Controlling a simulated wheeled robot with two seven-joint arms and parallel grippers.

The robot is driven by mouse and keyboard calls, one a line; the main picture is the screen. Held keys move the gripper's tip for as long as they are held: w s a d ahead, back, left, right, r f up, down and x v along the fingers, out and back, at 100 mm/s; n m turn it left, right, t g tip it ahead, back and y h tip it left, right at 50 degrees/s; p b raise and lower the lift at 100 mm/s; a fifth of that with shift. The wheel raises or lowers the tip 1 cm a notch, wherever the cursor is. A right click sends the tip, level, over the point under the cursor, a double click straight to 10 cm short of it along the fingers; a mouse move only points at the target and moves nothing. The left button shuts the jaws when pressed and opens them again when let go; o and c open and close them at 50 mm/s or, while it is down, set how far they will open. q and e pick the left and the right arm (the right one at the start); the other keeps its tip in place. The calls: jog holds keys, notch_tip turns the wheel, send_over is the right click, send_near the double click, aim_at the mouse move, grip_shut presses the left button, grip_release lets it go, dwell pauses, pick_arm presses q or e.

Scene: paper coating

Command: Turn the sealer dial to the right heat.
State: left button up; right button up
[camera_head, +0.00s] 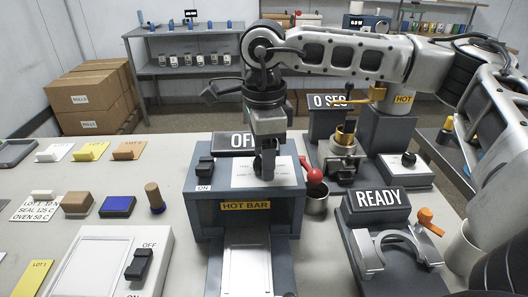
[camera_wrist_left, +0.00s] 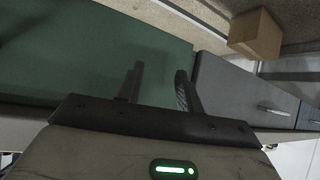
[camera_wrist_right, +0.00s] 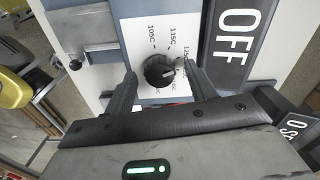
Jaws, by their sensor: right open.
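The sealer (camera_head: 245,215) is a dark blue-grey box with a HOT BAR label, a white dial plate (camera_head: 250,172) and a sign (camera_head: 236,142) reading OFF. In the right wrist view the black dial (camera_wrist_right: 158,70) sits on the white plate among printed temperatures, including 105C and 115C. A light mark on the dial points right; its exact setting is hard to read. My right gripper (camera_head: 266,172) is open, pointing down over the plate, with its fingers (camera_wrist_right: 158,85) on either side of the dial; contact is unclear. My left gripper (camera_wrist_left: 157,88) is open and empty.
A black ON/OFF switch (camera_head: 204,168) is on the sealer's left. A red-knobbed lever (camera_head: 314,177) stands close right. A READY sign (camera_head: 378,199) is farther right. My left gripper hangs over a green surface (camera_wrist_left: 70,60).

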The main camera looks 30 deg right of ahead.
jog(key=c, duration=1)
pick_arm(q)
jog(key=shift+f, duration=0.15)
pick_arm(e)
jog(key=shift+f+m, duration=0.1)
jog(key=shift+m, duration=0.2)
jog(key=shift+m+b, duration=0.6)
jog(key=shift+b, duration=0.05)
jog(key=shift+m+b, duration=0.55)
jog(key=shift+m, duration=0.55)
jog(key=m+b, duration=0.1)
jog(key=m, duration=0.1)
jog(key=shift+m, duration=0.3)
pick_arm(q)
jog(key=shift+w+d+f, duration=0.1)
jog(key=shift+d+f, duration=0.25)
jog(key=shift+f, duration=0.15)
pick_arm(e)
jog(key=shift+m, duration=0.5)
